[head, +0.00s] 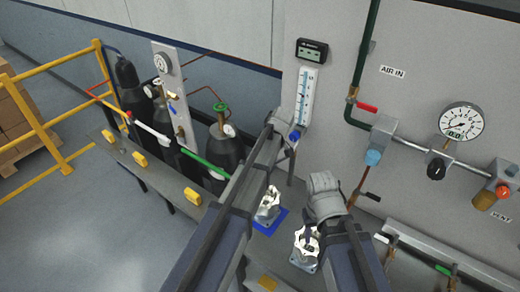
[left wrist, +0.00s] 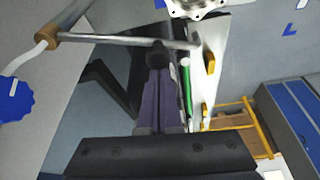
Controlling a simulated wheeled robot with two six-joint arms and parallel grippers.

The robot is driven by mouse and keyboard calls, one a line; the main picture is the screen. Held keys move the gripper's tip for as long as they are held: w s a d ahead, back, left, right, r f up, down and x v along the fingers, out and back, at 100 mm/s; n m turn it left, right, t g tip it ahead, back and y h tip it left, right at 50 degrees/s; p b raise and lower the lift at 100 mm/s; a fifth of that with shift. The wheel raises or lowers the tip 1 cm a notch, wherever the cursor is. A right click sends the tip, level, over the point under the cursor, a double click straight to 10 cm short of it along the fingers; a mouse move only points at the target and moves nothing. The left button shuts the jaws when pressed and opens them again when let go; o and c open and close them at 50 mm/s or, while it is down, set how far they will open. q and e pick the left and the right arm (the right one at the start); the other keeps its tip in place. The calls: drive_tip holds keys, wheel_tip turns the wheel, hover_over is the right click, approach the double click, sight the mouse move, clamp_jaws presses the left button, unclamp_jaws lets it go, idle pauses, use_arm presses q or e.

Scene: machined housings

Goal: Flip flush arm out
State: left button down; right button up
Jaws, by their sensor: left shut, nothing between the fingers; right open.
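A grey metal rod (left wrist: 120,40) with a brass collar (left wrist: 47,36) crosses the upper left wrist view; it looks like the flush arm. A bent pale tube runs from the collar to a blue knob (left wrist: 15,100). My left gripper (left wrist: 158,58) is shut and empty, its dark tip at the rod; I cannot tell whether they touch. In the head view my left gripper (head: 285,128) is just beside the flowmeter's blue knob (head: 295,136), and a thin grey bar (head: 291,168) hangs below. My right gripper (head: 324,184) is open in front of the panel, its fingertips partly hidden.
Machined housings stand below the grippers, one (head: 268,206) on a blue square and one (head: 305,242) beside it. Dark gas cylinders (head: 224,148) and a yellow railing (head: 60,128) are on the left. A red-handled valve (head: 367,107) and a gauge (head: 461,121) are on the right.

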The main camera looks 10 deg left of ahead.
use_arm(q)
drive_tip(key=shift+s+d+n+g, duration=0.2)
drive_tip(key=shift+s+d+n, duration=0.5)
drive_tip(key=shift+d, duration=0.3)
drive_tip(key=shift+s+d+n+g, duration=0.2)
drive_tip(key=shift+s+d+n, duration=0.3)
drive_tip(key=shift+s+d, duration=0.35)
drive_tip(key=shift+w+d, duration=0.1)
drive_tip(key=a, duration=0.3)
drive_tip(key=shift+w+a+r+p, duration=0.25)
drive_tip(key=shift+w+r+p, duration=0.05)
drive_tip(key=shift+w+r, duration=0.1)
drive_tip(key=shift+r+p, duration=0.65)
drive_tip(key=shift+p, duration=0.1)
drive_tip(key=w+p+v, duration=0.1)
drive_tip(key=p+v, duration=0.7)
drive_tip(key=shift+s+d, duration=0.35)
drive_tip(key=shift+s, duration=0.1)
